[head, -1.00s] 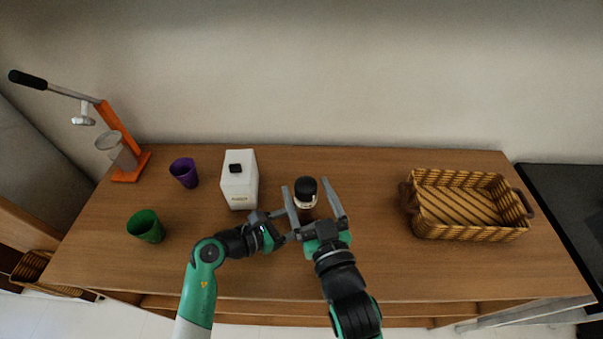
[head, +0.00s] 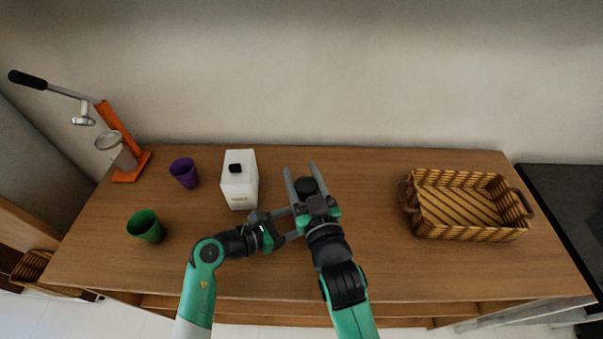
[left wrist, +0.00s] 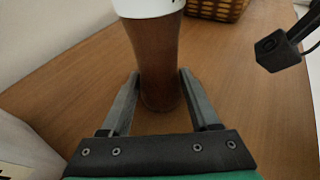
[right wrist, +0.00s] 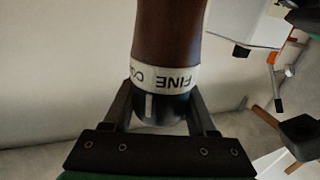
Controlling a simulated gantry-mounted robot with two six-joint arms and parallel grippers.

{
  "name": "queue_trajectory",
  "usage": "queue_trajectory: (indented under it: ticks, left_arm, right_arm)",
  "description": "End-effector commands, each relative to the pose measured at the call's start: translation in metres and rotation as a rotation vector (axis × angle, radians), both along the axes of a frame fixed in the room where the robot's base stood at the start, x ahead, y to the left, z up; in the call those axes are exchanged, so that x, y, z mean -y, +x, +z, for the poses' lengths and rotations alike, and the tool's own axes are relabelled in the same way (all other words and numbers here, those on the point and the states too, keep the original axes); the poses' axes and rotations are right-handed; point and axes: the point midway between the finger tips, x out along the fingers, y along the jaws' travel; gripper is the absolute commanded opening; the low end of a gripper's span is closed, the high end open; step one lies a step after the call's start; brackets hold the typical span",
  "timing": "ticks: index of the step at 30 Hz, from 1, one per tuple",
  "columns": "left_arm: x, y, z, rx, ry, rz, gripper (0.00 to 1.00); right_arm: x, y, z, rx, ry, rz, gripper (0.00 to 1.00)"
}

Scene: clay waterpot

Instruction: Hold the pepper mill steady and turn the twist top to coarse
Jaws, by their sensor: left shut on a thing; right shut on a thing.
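The pepper mill stands upright on the table; its brown body (left wrist: 160,55) is between the fingers of my left gripper (left wrist: 158,74), which is shut on it. My right gripper (right wrist: 158,87) is shut on the black twist top (right wrist: 165,108), which also shows in the head view (head: 307,187). The white band (right wrist: 170,77) carries "FINE" and part of another word starting "CO", upside down in the right wrist view. A pale mark on the top sits below the gap between the words. In the head view, the right gripper (head: 299,168) hides most of the mill.
A white square container (head: 240,185) stands close left of the mill. A purple cup (head: 184,173), a green cup (head: 146,227) and an orange lever press (head: 120,140) are further left. A wicker basket (head: 468,229) sits on the right. The table (head: 375,200) between mill and basket is clear.

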Motion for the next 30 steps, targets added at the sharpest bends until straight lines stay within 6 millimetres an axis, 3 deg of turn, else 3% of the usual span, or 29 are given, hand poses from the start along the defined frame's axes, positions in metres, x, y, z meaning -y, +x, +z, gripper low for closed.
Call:
queue_trajectory:
  ticks: [1, 3, 17, 30]
  left_arm:
    - [-0.0001, -0.0002, -0.0006, -0.001, 0.001, 0.000, 0.31]
    - [-0.0001, -0.0002, -0.0006, -0.001, 0.001, 0.000, 0.31]
    - [-0.0001, -0.0001, -0.0007, -0.001, 0.001, 0.000, 0.31]
    - [-0.0001, -0.0002, -0.0009, -0.001, 0.001, 0.000, 0.31]
  right_arm:
    - [-0.0001, -0.0001, -0.0001, 0.000, 0.000, 0.000, 0.14]
    - [-0.0001, -0.0001, -0.0001, 0.000, 0.000, 0.000, 0.02]
    - [-0.0014, 0.0003, -0.0030, -0.013, -0.001, 0.097, 0.01]
    - [-0.0092, -0.0043, -0.0048, -0.016, -0.003, 0.416, 0.01]
